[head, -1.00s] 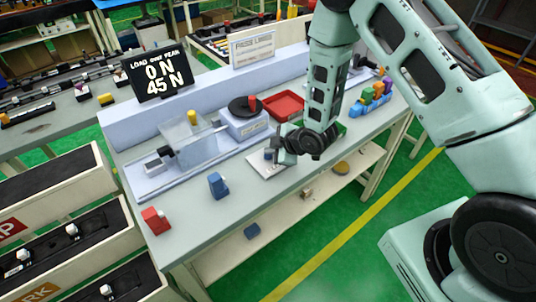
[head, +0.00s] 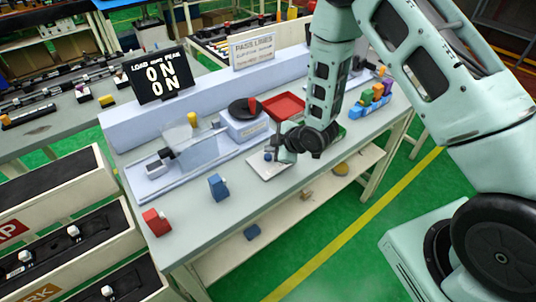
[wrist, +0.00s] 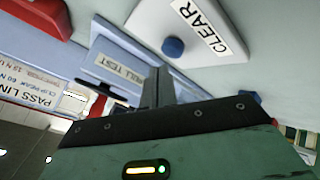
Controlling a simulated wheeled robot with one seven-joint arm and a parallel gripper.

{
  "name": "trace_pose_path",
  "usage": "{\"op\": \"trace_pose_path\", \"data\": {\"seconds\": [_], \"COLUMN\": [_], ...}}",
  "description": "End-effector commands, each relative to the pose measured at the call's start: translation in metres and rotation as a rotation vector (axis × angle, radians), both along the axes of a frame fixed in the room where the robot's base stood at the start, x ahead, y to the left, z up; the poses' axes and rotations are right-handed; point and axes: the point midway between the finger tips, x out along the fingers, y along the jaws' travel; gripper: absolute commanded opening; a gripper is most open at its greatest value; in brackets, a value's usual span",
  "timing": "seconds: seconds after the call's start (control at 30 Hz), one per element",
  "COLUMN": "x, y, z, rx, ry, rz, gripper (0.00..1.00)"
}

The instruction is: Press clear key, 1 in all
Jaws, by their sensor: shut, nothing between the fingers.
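The clear key is a round blue button on a white plate labelled CLEAR. The key shows in the wrist view (wrist: 173,47) and, small, in the head view (head: 268,156). The plate (head: 264,172) lies on the bench. My gripper (wrist: 158,78) is shut and empty; its fingers show below the key in the wrist view, apart from it in the picture. In the head view my gripper (head: 284,156) is just right of the key, over the plate's edge. The height of the fingertips above the plate is hard to tell.
A red tray (head: 284,105) and a weighing-type unit with a black disc (head: 243,109) stand behind the plate. A fixture with a clear cover (head: 190,145) is to the left. Blue (head: 218,187) and red (head: 156,222) blocks sit at the front left. Coloured clips (head: 372,98) stand at right.

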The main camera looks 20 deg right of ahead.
Motion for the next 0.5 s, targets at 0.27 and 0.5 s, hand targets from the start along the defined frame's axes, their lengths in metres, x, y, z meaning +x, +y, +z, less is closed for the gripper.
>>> {"op": "trace_pose_path", "data": {"seconds": [0.27,0.5], "x": [0.000,0.000], "y": [0.000,0.000], "z": [0.001,0.021], "rx": [0.000,0.000], "ry": [0.000,0.000], "rz": [0.000,0.000], "gripper": [0.00,0.00]}}
